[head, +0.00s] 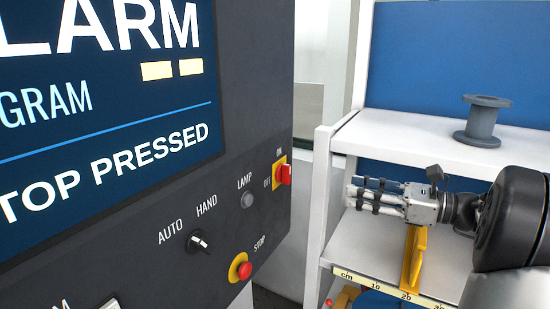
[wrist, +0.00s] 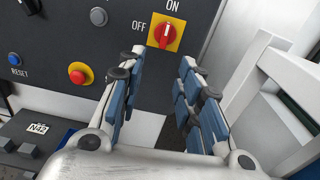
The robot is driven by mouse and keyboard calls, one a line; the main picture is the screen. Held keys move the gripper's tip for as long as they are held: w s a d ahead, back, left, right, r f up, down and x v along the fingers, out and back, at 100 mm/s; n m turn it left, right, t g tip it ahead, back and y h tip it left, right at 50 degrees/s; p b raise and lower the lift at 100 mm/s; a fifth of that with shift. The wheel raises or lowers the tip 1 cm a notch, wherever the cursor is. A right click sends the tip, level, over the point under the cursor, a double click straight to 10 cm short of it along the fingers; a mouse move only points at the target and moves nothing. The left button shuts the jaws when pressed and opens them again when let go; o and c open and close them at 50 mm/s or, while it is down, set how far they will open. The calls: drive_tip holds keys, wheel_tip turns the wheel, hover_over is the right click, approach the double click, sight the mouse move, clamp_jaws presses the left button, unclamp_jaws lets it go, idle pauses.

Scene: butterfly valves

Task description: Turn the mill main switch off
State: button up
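The main switch (head: 283,174) is a red rotary knob on a yellow plate at the right edge of the dark control panel. In the wrist view the switch (wrist: 166,34) has ON printed above it and OFF to its left. The knob's white mark points up toward ON. My gripper (head: 352,192) is to the right of the panel, its fingers pointing left toward it. In the wrist view my gripper (wrist: 163,60) has its blue-padded fingers apart, with nothing between them. The switch shows just beyond the fingertips, and a gap remains in the head view.
The panel also has a red stop button (head: 240,268), an AUTO/HAND selector (head: 200,242) and a lamp button (head: 247,200). A white shelf (head: 400,135) holds a grey flanged spool (head: 482,122). A yellow handle (head: 415,258) stands below my gripper.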

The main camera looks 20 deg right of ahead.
drive_tip(key=d+r, duration=0.1)
approach(290, 171)
drive_tip(key=shift+t, duration=0.3)
drive_tip(key=x, duration=0.8)
drive_tip(key=shift+w+a+f, duration=0.1)
drive_tip(key=shift+a+f, duration=0.05)
drive_tip(key=shift+a, duration=0.1)
drive_tip(key=shift+c, duration=0.5)
clamp_jaws()
